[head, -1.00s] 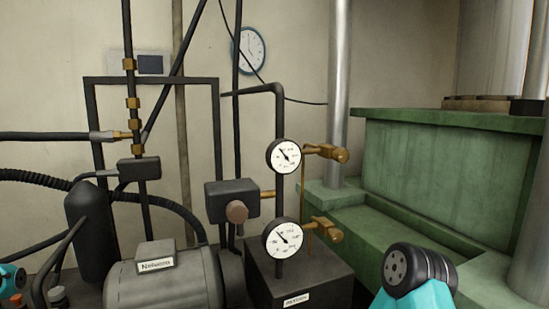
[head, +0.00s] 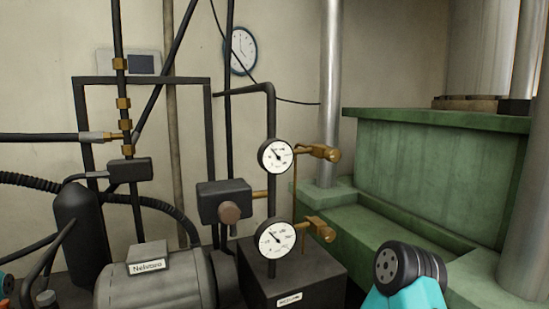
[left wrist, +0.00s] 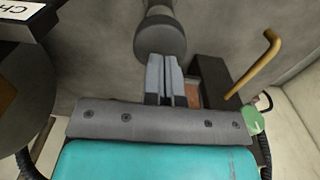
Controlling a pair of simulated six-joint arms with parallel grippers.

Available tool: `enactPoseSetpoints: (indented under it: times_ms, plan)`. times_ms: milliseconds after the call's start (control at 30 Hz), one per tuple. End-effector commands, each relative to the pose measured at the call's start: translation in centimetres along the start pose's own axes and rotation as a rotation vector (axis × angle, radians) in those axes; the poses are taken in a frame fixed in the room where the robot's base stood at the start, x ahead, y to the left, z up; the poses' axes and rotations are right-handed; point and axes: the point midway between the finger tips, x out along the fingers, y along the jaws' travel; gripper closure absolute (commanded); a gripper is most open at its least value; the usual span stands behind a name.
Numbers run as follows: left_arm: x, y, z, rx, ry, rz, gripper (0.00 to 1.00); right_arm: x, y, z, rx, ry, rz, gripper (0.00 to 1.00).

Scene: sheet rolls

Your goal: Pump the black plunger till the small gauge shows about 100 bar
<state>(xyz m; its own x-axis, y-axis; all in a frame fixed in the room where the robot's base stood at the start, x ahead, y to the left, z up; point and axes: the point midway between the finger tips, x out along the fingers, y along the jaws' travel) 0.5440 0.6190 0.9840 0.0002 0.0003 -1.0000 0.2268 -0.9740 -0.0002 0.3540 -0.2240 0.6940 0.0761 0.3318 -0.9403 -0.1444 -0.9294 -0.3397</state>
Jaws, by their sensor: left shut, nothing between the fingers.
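In the left wrist view my left gripper (left wrist: 166,62) has its two grey fingers pressed together, empty. A dark round knob on a stem, apparently the black plunger (left wrist: 160,40), is right at the fingertips; I cannot tell whether they touch. I cannot pick out that plunger for sure in the head view. The head view shows two white dial gauges, an upper gauge (head: 276,156) that looks slightly smaller and a lower gauge (head: 277,238). Both needles point to the upper left; the figures are too small to read. My right gripper is out of view.
A grey motor (head: 158,285) and a dark block (head: 310,268) fill the lower middle. Brass valves (head: 318,152) stick out beside the gauges. A green press (head: 435,165) stands at the right. In the left wrist view a brass rod (left wrist: 255,65) rises right of the fingers.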

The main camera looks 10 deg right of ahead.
Motion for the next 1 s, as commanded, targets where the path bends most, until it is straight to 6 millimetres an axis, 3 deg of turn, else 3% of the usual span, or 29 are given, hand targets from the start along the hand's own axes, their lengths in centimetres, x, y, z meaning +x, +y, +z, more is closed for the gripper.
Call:
enactPoseSetpoints:
  times_ms: [1000]
  plan:
    - [4.9,0.0,0.1,0.001,-0.003,0.0,1.0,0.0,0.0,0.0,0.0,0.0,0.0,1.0]
